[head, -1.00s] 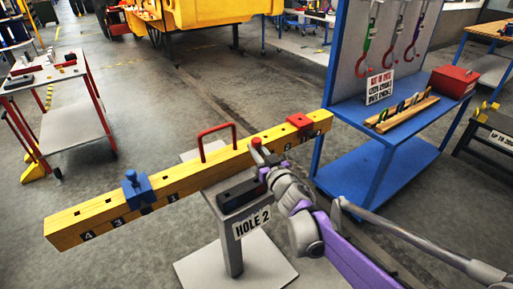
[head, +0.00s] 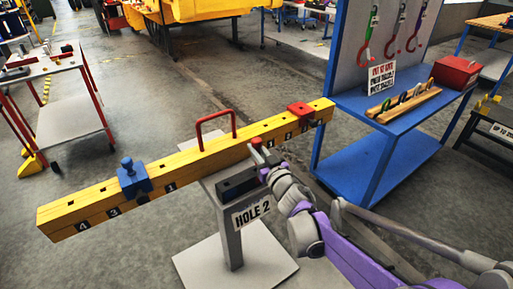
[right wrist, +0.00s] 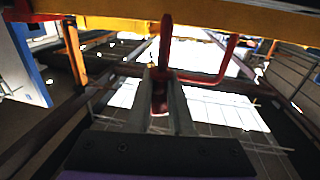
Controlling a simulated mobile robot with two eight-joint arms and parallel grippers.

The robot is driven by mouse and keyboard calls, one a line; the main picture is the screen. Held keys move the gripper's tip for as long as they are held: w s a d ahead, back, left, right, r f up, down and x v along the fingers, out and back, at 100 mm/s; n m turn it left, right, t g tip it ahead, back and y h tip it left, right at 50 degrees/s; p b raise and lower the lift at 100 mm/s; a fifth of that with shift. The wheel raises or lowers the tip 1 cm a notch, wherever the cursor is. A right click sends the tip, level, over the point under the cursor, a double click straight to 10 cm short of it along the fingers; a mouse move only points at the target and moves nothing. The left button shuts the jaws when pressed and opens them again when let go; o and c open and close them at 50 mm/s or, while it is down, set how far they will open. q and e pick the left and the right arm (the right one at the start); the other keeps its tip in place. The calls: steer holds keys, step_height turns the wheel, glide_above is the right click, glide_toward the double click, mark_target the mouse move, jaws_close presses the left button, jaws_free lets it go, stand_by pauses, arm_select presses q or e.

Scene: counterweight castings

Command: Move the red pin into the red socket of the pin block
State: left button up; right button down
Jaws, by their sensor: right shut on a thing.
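My right gripper (head: 264,153) is shut on the red pin (head: 256,142), whose red tip shows just beyond the fingers in the head view. In the right wrist view the red pin (right wrist: 166,45) stands long and narrow between the two grey fingers (right wrist: 160,100). A dark block (head: 236,187), which seems to be the pin block, sits on the grey stand, just left of and below my gripper. Its sockets and their colours cannot be made out. My left gripper is not in view.
A yellow numbered beam (head: 190,166) passes close behind the gripper, with a blue casting (head: 131,178), a red casting (head: 299,109) and a red handle (head: 201,133). The stand bears a HOLE 2 sign (head: 252,214). A blue workbench (head: 380,155) stands at the right.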

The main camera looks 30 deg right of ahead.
steer(key=shift+f+b, duration=1.95)
steer(key=shift+f, duration=1.2)
steer(key=c, duration=0.7)
jaws_free()
steer(key=shift+s, duration=0.1)
steer(key=s, duration=0.7)
steer(key=s+a+p, duration=0.1)
steer(key=s, duration=0.2)
steer(key=shift+s, duration=0.3)
